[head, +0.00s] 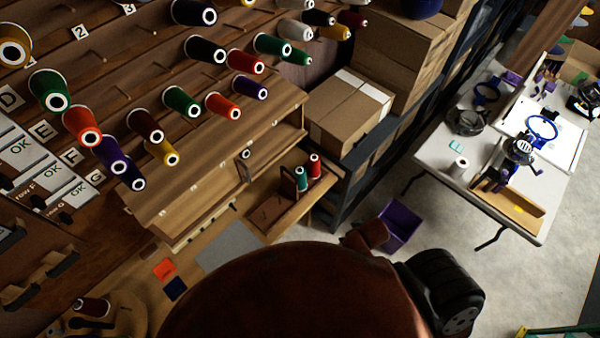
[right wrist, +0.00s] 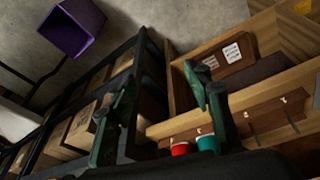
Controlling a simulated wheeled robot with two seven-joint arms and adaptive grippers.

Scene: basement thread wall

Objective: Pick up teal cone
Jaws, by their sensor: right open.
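The teal cone (head: 301,178) stands beside a red cone (head: 314,165) in a small wooden open tray (head: 272,216) below the thread wall. In the right wrist view the teal cone (right wrist: 207,142) shows low in the picture, partly hidden by the right finger and the dark gripper body. The red cone (right wrist: 181,148) is just left of it. My right gripper (right wrist: 160,80) is open, with its dark green fingers spread and nothing held between them. I cannot make out its fingers in the head view. My left gripper is not in view.
Several thread cones sit on wall pegs at upper left. A cardboard box (head: 350,108) stands on a dark shelf (head: 375,150) beside the tray. A purple bin (head: 400,226) is on the floor. A white table (head: 440,150) with equipment stands at right.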

